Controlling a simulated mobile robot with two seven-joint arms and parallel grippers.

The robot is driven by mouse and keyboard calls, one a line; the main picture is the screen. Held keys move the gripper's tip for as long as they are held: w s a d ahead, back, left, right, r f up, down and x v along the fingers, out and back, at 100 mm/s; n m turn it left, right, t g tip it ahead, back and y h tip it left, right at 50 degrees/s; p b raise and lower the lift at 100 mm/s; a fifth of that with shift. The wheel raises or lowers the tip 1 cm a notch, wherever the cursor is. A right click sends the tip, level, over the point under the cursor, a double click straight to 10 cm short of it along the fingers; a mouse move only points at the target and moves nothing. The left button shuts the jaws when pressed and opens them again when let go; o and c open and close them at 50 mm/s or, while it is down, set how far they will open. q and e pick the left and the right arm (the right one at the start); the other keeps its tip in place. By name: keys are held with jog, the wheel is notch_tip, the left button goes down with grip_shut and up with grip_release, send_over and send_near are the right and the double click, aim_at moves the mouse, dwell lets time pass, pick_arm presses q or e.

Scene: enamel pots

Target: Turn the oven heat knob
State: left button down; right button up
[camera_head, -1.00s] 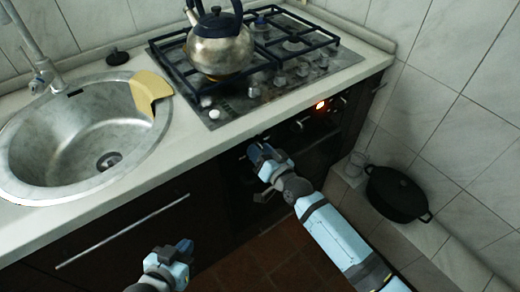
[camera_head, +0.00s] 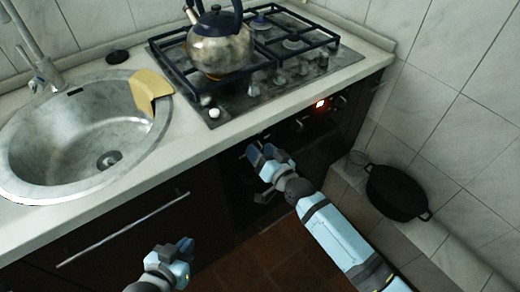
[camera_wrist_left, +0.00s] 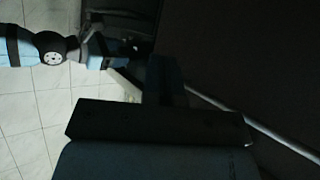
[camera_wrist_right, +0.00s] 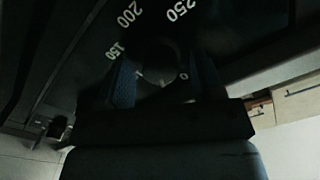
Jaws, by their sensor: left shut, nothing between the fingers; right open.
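The oven heat knob (camera_wrist_right: 160,68) is a dark round shape in the right wrist view, with white numbers such as 150, 200 and 250 around it. My right gripper (camera_wrist_right: 163,88) is open, with one finger on each side of the knob. I cannot tell whether the fingers touch it. In the head view my right gripper (camera_head: 265,153) is at the left end of the oven's front panel and hides this knob. My left gripper (camera_head: 182,250) is shut and empty, in front of the dark cabinet, away from the oven.
A red light (camera_head: 320,104) glows on the oven panel. A kettle (camera_head: 220,50) stands on the gas hob (camera_head: 258,90) above. The sink (camera_head: 60,150) is at left. A cabinet handle (camera_head: 120,230) is near my left gripper. A black pot (camera_head: 396,193) sits at right.

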pick_arm(q)
jog(key=shift+s+a+p, duration=0.1)
jog(key=shift+a+p, duration=0.1)
jog(key=shift+p, duration=0.65)
pick_arm(e)
jog(key=v, duration=1.3)
jog(key=shift+d+r, duration=0.1)
